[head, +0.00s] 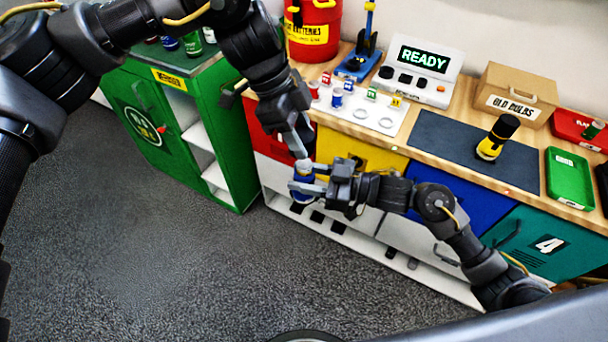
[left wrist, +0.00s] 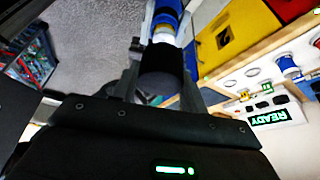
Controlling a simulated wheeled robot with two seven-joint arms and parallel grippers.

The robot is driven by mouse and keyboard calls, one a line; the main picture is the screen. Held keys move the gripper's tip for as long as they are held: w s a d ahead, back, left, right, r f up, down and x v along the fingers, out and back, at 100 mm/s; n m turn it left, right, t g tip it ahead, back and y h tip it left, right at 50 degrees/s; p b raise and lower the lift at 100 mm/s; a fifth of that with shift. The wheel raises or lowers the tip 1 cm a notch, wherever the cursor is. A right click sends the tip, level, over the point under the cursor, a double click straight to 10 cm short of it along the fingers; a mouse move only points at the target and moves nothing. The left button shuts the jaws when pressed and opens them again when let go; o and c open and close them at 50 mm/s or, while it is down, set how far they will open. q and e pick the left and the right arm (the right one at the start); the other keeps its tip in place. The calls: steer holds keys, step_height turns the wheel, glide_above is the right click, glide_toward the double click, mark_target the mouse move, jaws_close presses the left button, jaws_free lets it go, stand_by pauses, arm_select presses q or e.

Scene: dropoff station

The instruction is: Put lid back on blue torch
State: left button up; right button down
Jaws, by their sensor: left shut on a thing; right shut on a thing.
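The blue torch (head: 302,192) is held upright in front of the workbench by my right gripper (head: 312,187), which is shut on its body. My left gripper (head: 300,152) is directly above, pointing down, and is shut on the black lid. In the left wrist view the black lid (left wrist: 161,72) sits between the fingers, in line with the torch's pale upper rim (left wrist: 163,36) and blue body (left wrist: 167,8). The lid is close to the rim; I cannot tell whether they touch. In the head view the lid is mostly hidden by the left fingers.
A yellow torch with a black top (head: 491,143) stands on the dark mat (head: 440,138). A green cabinet (head: 165,130) stands left. Floor in front is clear.

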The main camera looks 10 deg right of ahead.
mark_target(305, 163)
arm_select(q)
steer(key=shift+s+d+r, duration=0.1)
steer(key=shift+s+d, duration=0.05)
steer(key=shift+d, duration=0.15)
steer(key=shift+a+f, duration=0.1)
steer(key=shift+f, duration=1.9)
steer(key=shift+f, duration=0.9)
steer(key=shift+f, duration=0.55)
